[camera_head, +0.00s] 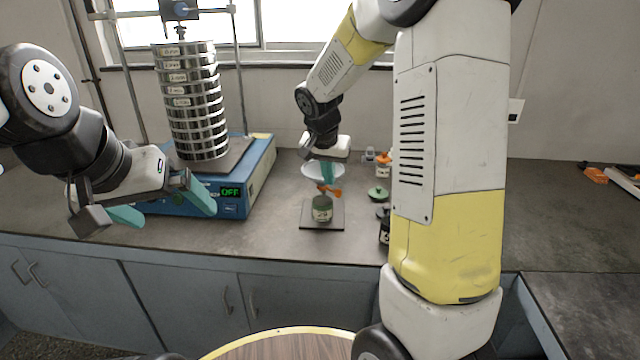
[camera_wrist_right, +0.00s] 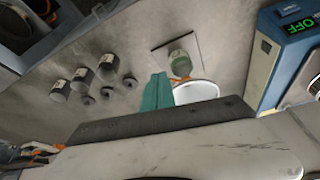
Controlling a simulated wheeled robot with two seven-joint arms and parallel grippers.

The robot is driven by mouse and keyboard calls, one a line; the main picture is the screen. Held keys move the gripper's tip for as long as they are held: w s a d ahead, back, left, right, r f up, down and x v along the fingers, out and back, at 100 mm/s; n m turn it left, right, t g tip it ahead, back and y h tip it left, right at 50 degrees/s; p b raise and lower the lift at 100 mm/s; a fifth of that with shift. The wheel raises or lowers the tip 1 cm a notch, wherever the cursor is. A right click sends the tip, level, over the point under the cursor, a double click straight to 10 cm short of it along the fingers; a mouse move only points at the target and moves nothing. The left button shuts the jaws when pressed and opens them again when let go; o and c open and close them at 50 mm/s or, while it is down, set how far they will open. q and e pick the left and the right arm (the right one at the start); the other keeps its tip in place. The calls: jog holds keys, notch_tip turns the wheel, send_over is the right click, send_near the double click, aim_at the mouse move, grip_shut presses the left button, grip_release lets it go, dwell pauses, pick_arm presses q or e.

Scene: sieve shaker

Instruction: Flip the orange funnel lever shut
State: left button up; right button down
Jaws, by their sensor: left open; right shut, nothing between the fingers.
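The orange funnel lever (camera_head: 330,190) shows in the head view just under the white funnel (camera_head: 311,172), above a green-topped jar (camera_head: 322,209). My right gripper (camera_head: 327,173) is shut and empty, with its teal fingertips at the funnel, close to the lever; I cannot tell whether they touch. In the right wrist view the shut teal fingers (camera_wrist_right: 157,91) are beside the white funnel (camera_wrist_right: 196,92), and a bit of the orange lever (camera_wrist_right: 181,79) shows between funnel and jar. My left gripper (camera_head: 165,210) is open and empty in front of the blue shaker.
The blue sieve shaker (camera_head: 232,198) carries a tall sieve stack (camera_head: 190,105) and its display reads OFF. The jar stands on a dark square plate (camera_head: 322,226). Several jars and lids stand right of it, partly hidden by my right arm.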

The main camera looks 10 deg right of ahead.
aim_at(333, 191)
jog(key=w+d+f, duration=0.3)
jog(key=w+f, duration=0.3)
jog(key=f, duration=0.3)
jog(key=shift+w+d+f, duration=0.25)
jog(key=shift+w+d, duration=0.05)
jog(key=shift+d, duration=0.1)
dwell(0.4)
jog(key=w+d+n+y, duration=0.3)
jog(key=w+d+n, duration=0.1)
jog(key=n, duration=0.6)
jog(key=shift+w+d+y, duration=0.3)
jog(key=shift+w+d, duration=0.1)
jog(key=shift+d, duration=0.3)
